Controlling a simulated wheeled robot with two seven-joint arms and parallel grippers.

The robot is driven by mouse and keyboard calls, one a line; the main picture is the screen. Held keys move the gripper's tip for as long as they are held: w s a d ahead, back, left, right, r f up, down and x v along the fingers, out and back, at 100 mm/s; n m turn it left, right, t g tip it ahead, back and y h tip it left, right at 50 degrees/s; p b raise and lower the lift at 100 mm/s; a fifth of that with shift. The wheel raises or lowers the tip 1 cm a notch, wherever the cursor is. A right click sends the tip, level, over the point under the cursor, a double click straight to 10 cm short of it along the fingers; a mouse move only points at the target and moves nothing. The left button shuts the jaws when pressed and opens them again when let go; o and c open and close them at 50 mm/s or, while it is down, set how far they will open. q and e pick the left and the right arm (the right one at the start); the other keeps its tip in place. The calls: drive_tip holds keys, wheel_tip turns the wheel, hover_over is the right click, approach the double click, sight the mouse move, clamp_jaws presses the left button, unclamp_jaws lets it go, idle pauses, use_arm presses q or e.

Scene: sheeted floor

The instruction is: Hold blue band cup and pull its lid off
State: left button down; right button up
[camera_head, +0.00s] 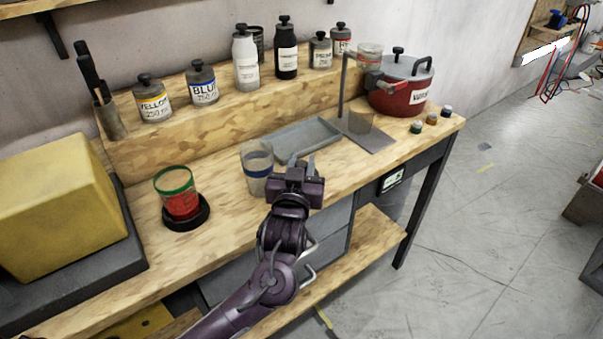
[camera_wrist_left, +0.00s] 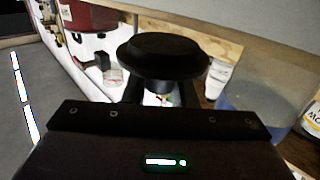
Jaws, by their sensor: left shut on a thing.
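The blue band cup (camera_head: 257,168) is clear with a blue band and stands upright on the bench. No dark cover shows over its top in the head view. My left gripper (camera_head: 301,163) is just to its right at the bench's front side. In the left wrist view the fingers (camera_wrist_left: 160,93) are shut on a black round lid-like piece (camera_wrist_left: 160,50) with a wide rim. My gripper hides this piece in the head view. A clear bluish cup wall (camera_wrist_left: 262,110) shows at the right of the wrist view, apart from the piece. My right gripper is not in view.
A green-rimmed cup (camera_head: 175,180) with red contents stands on a black round base at left. A grey tray (camera_head: 305,138) lies behind the gripper. A metal stand (camera_head: 378,141), red pot (camera_head: 400,92) and small jars are at right. Bottles line the back shelf.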

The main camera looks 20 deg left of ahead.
use_arm(q)
drive_tip(key=shift+f, duration=1.35)
drive_tip(key=shift+f, duration=0.1)
drive_tip(key=c, duration=1.2)
unclamp_jaws()
drive_tip(key=shift+o, duration=0.2)
